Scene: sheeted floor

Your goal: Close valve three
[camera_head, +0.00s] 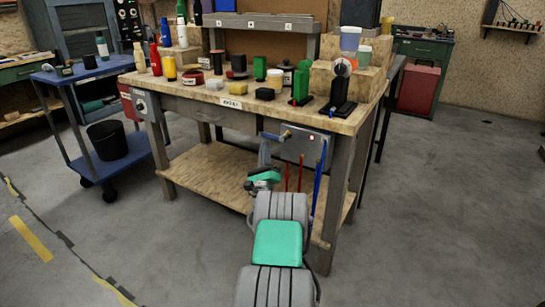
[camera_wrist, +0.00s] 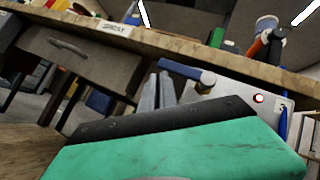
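A valve with a blue lever handle (camera_head: 272,136) and a brass-coloured end sits by a grey panel (camera_head: 310,146) under the workbench's front edge. In the wrist view the blue handle (camera_wrist: 187,71) lies nearly level, slightly tilted, with the brass end at its right. No number can be read on it. My gripper (camera_head: 265,150) is just below the handle in the head view. In the wrist view its two grey fingers (camera_wrist: 160,91) stand side by side below the handle's left end, nothing visible between them. Their bases are hidden behind my green wrist cover. Contact with the handle cannot be told.
The workbench top (camera_head: 352,124) overhangs the panel and carries bottles, jars and blocks. Its right front leg (camera_head: 333,200) and red and blue upright rods (camera_head: 319,180) stand close to my arm. A blue cart (camera_head: 98,165) stands left. Floor at right is clear.

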